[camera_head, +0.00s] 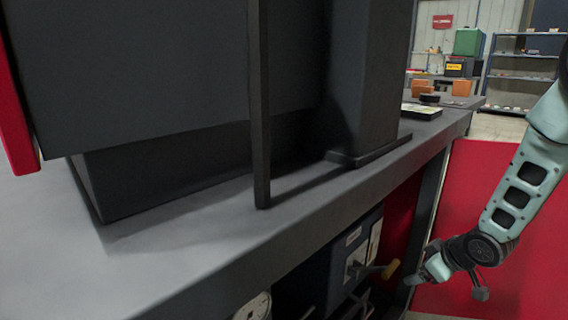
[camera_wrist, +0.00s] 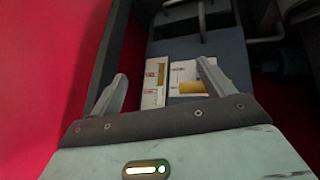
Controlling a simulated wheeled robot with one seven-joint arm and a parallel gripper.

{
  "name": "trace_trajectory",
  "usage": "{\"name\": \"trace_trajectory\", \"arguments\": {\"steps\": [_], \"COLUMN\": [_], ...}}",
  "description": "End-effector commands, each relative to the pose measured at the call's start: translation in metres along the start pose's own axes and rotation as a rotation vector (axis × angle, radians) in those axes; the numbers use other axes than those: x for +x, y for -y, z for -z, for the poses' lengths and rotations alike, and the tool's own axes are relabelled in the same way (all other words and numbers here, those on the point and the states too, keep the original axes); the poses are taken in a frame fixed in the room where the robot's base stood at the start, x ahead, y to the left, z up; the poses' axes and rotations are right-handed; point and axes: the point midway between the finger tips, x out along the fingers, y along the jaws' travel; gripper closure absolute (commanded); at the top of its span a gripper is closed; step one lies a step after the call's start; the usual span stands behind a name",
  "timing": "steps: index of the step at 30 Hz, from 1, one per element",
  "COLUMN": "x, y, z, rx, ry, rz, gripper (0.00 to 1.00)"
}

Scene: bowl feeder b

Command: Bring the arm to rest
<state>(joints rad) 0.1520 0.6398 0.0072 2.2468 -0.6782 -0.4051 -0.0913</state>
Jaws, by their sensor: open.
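My gripper (camera_head: 413,279) is at the lower right in the head view, beside the front of the dark workbench and below its top. In the wrist view, my gripper (camera_wrist: 161,68) shows two grey fingers spread apart with nothing held between them. A dark blue box (camera_wrist: 215,45) with white and yellow labels lies beyond the fingers. In the head view, the blue box (camera_head: 338,262) sits under the bench top, left of my gripper. A tan handle (camera_head: 390,269) sticks out close to my fingertips; I cannot tell whether they touch.
The grey workbench top (camera_head: 240,235) carries a large dark cabinet (camera_head: 150,65) and a dark post (camera_head: 365,80). A red panel (camera_head: 500,185) stands behind my arm. A shelf rack (camera_head: 520,70) is far back. Floor shows at the right back.

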Motion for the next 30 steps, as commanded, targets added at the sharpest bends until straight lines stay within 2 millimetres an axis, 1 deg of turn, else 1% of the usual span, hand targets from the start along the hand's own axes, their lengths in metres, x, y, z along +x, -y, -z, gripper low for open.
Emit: {"name": "trace_trajectory", "arguments": {"steps": [1, 2, 3, 5, 6, 9, 12, 17, 19, 21, 23, 24, 26, 27, 29, 30], "x": [-0.023, -0.035, -0.051, -0.075, -0.091, -0.128, -0.159, -0.202, -0.214, -0.224, -0.234, -0.241, -0.253, -0.261, -0.274, -0.283], "y": [-0.001, 0.0, 0.002, 0.009, 0.014, 0.033, 0.055, 0.095, 0.124, 0.154, 0.178, 0.194, 0.217, 0.232, 0.252, 0.266], "z": [0.004, 0.003, 0.001, -0.003, -0.006, -0.015, -0.025, -0.039, -0.018, -0.003, 0.007, 0.013, 0.019, 0.022, 0.025, 0.025], "rx": [0.046, 0.078, 0.124, 0.197, 0.245, 0.361, 0.469, 0.623, 0.547, 0.463, 0.394, 0.348, 0.281, 0.236, 0.168, 0.123], "ry": [0.041, 0.07, 0.106, 0.16, 0.192, 0.264, 0.324, 0.404, 0.427, 0.445, 0.46, 0.471, 0.487, 0.497, 0.512, 0.522], "rz": [-0.034, -0.049, -0.068, -0.089, -0.099, -0.107, -0.098, -0.054, 0.003, 0.053, 0.092, 0.117, 0.151, 0.172, 0.2, 0.219], "gripper": [0.19, 0.19, 0.19, 0.19, 0.19, 0.19, 0.19, 0.19, 0.19, 0.19, 0.19, 0.19, 0.19, 0.19, 0.19, 0.19]}}
